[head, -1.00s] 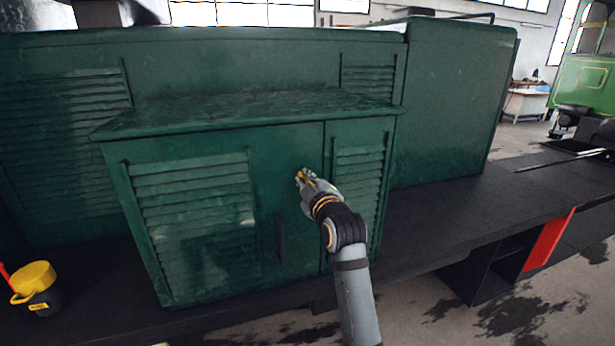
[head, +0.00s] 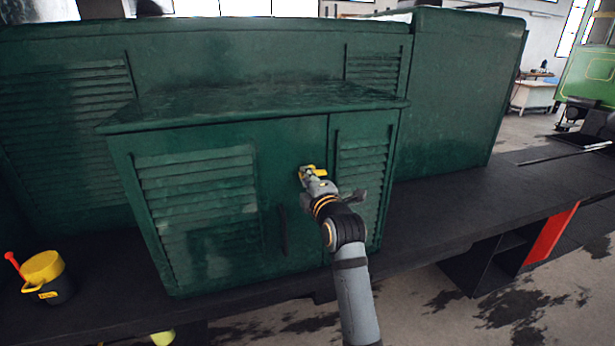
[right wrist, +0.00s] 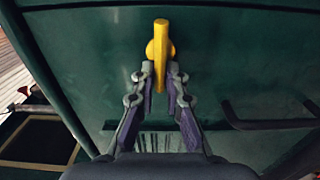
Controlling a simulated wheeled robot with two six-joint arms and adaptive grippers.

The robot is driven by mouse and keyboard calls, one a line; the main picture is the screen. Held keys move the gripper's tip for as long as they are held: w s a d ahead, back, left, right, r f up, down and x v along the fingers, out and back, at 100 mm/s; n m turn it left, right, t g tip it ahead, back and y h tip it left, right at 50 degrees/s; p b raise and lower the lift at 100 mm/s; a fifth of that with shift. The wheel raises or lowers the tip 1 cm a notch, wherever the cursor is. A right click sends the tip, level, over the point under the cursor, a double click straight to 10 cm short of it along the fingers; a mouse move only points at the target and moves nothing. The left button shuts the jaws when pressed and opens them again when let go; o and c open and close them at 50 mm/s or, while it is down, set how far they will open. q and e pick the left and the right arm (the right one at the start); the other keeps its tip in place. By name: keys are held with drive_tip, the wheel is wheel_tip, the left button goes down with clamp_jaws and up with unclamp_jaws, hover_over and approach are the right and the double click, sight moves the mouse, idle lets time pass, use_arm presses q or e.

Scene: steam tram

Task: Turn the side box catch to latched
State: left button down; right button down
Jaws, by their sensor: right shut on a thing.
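The side box (head: 290,190) is a dark green cabinet with louvred panels on the running board. Its yellow catch (head: 310,169) is high on the door near the seam and lies roughly level, across the line of the upright black door handle (head: 283,232). My right gripper (head: 307,174) is at the catch, shut on it. In the right wrist view the catch (right wrist: 160,45) points up the picture, its lower end between the fingertips (right wrist: 160,82); the door handle (right wrist: 265,122) lies across that picture, so the wrist is rolled. My left gripper is out of view.
A black and yellow pot (head: 45,277) with a red handle sticking out stands on the black running board (head: 435,225) at the left. The box top (head: 255,105) juts out above the door. Green bodywork rises behind. A red panel (head: 550,235) is at the right.

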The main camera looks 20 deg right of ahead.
sight(303, 135)
idle(0.6)
drive_tip(key=c, duration=1.4)
unclamp_jaws()
wheel_tip(303, 135, up, 10)
drive_tip(key=shift+f, duration=0.1)
